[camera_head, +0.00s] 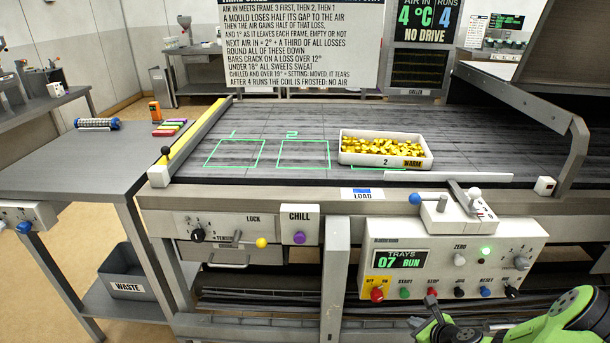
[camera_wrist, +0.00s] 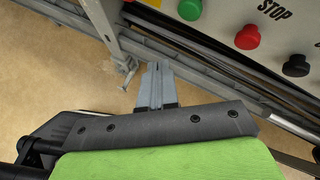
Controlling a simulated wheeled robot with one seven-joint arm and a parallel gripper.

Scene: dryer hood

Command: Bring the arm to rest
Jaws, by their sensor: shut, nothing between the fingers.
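My gripper (camera_wrist: 157,72) shows in the wrist view with its two grey fingers together and nothing between them. It points past the front of the machine, with the tan floor and a grey frame rail beyond it. In the head view my green arm (camera_head: 572,312) is low at the bottom right, in front of and below the control panel (camera_head: 455,258). The fingertips are hard to make out there. The gripper appears clear of the panel.
A white tray (camera_head: 343,158) of gold-wrapped pieces, marked 2 and WARM, sits on the dark belt (camera_head: 300,113). Two green-outlined places left of it are empty. Panel buttons, including a red one (camera_wrist: 249,37), lie close by. A waste bin (camera_head: 125,290) stands at left.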

